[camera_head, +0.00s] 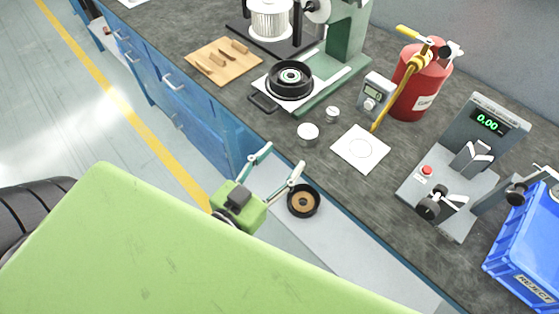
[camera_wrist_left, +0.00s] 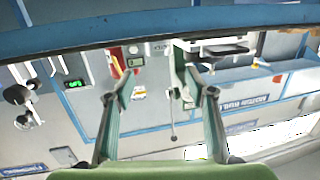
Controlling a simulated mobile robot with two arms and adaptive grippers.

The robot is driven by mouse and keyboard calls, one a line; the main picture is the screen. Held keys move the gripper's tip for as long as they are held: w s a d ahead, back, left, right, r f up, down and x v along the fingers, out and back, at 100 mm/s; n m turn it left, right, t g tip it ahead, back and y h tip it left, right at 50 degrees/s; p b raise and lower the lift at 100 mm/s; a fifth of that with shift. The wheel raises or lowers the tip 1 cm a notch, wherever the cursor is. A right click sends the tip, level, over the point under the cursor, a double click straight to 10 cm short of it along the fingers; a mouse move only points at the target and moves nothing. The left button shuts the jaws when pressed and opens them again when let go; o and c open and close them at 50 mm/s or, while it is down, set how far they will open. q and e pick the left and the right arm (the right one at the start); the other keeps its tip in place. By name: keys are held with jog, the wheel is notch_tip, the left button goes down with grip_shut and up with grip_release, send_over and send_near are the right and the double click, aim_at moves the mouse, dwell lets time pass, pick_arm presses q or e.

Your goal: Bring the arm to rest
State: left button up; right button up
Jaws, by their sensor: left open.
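My left gripper (camera_head: 279,169) is green with two pale jointed fingers. It is open and empty, in front of the bench edge in the head view, low beside the blue cabinets. In the left wrist view its fingers (camera_wrist_left: 160,92) stand apart with nothing between them. My left arm's green link (camera_head: 190,240) fills the lower left of the head view. My right gripper does not show in either view.
The dark bench top (camera_head: 290,135) holds a green press (camera_head: 345,45), a wooden board (camera_head: 223,62), a red cylinder (camera_head: 421,82), a gauge stand (camera_head: 455,185) and a blue reject bin (camera_head: 530,245). A black ring (camera_head: 303,201) lies below the bench edge. Floor at left is clear.

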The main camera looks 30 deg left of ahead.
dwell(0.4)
pick_arm(q)
jog(key=s+a+f+g+y+p, duration=0.1)
jog(key=s+f+g, duration=0.3)
jog(key=f, duration=1.3)
jog(key=s+f+g, duration=0.3)
jog(key=f+g, duration=0.1)
jog(key=f, duration=1.3)
jog(key=s+a+f+g, duration=0.2)
jog(key=s+f+g, duration=0.1)
jog(key=s+f, duration=0.6)
jog(key=s+a+f+g+y+p, duration=0.1)
jog(key=s+a+f+g, duration=0.2)
jog(key=s+f, duration=0.7)
jog(key=s+g, duration=0.1)
jog(key=s, duration=0.3)
jog(key=shift+a+f+y, duration=0.15)
jog(key=shift+f+y, duration=0.05)
jog(key=shift+y, duration=0.1)
